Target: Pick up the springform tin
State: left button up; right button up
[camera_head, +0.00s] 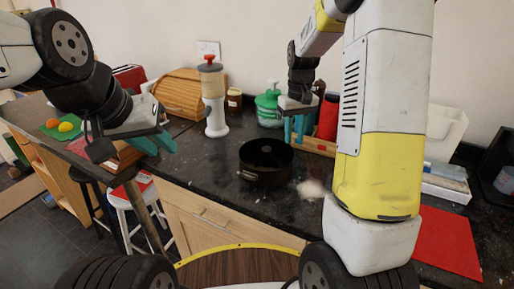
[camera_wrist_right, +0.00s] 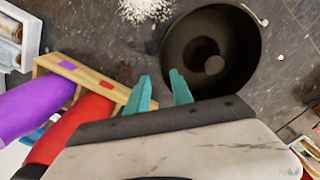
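The springform tin (camera_head: 266,178) is a black round pan with an open top, standing upright on the dark counter in the middle of the head view. In the right wrist view the tin (camera_wrist_right: 245,45) shows its hollow inside with a round raised middle. My right gripper (camera_head: 294,130) is behind and a little right of the tin, apart from it. Its teal fingers (camera_wrist_right: 161,90) are spread with nothing between them, near the tin's rim in the wrist view. My left gripper (camera_head: 158,143) is over the counter's left front edge, fingers apart and empty.
A white powdery heap (camera_head: 312,188) lies right of the tin. A wooden crate (camera_head: 318,146) with bottles stands behind. A white and red-topped dispenser (camera_head: 213,100), a green pump bottle (camera_head: 269,108) and a wooden bread box (camera_head: 188,92) stand further back. A red mat (camera_head: 448,242) lies right.

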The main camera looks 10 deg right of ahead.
aim_at(291, 154)
jog(key=f, duration=0.8)
jog(key=shift+w+a+f, duration=0.1)
jog(key=shift+w+f, duration=0.1)
jog(key=shift+w, duration=0.15)
grip_shut()
dwell(1.0)
